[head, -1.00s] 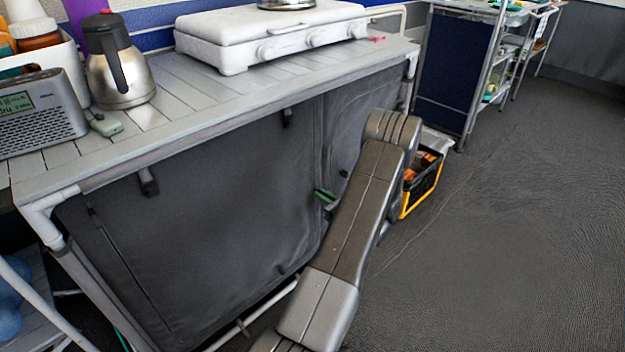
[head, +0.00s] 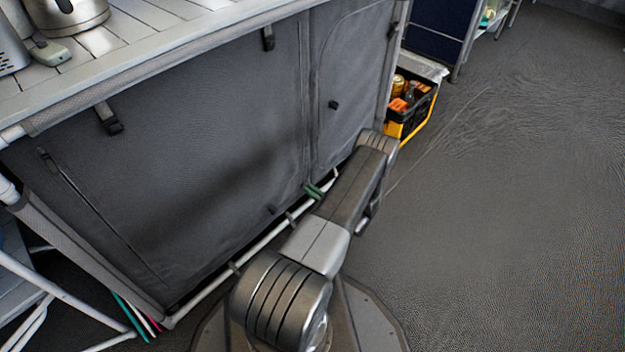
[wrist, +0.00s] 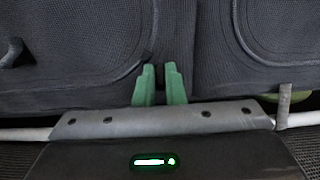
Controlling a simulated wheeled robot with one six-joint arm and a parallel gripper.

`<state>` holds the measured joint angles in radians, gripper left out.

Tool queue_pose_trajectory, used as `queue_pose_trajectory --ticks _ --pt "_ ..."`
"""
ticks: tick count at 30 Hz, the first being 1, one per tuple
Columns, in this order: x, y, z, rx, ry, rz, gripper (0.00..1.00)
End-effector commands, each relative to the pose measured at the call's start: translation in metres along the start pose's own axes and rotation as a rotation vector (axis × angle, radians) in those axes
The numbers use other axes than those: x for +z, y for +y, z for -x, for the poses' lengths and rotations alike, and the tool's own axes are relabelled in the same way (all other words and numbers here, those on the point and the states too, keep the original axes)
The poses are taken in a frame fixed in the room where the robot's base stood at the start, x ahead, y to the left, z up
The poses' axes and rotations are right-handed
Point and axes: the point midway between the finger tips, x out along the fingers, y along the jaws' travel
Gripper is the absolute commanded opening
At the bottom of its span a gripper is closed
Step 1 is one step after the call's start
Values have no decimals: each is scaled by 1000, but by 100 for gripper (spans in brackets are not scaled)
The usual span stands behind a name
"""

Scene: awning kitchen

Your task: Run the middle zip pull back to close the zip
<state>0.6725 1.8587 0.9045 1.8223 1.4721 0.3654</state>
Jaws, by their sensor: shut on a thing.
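The dark grey fabric front (head: 190,150) of the kitchen unit fills much of the head view, and its lower part shows in the wrist view (wrist: 75,50). My gripper (head: 314,190) is at the foot of the seam (head: 305,100) between the wide left panel and the narrower right panel. Its green fingers (wrist: 160,85) are nearly together, shut on the middle zip pull, low at the front near the bottom rail. The pull itself is hidden between the fingers. I cannot see the zip's teeth clearly.
The white bottom rail (head: 255,243) runs just below the fabric. A black and yellow crate (head: 392,130) with bottles stands on the floor beyond the unit's right end. The slatted worktop (head: 140,40) is above. Grey floor (head: 500,200) at right is clear.

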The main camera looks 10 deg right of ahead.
Motion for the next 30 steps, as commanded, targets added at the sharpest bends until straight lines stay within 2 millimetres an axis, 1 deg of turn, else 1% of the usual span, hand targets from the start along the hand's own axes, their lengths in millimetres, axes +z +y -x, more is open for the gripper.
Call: queue_pose_trajectory --ticks 1,3,7,12,21,22,24,25,30 --pt "-8 0 0 0 1 0 0" --pt "-17 0 1 0 1 -1 0" --pt "-26 0 0 -1 1 -2 0" --pt "-31 0 0 -1 1 -1 0" --pt "-33 0 0 -2 5 -2 0" --pt "-33 0 0 -2 5 -2 16" --pt "-33 0 0 -2 4 -2 29" --pt "-33 0 0 -2 4 -2 32" --pt "-32 0 0 -1 2 -1 32"
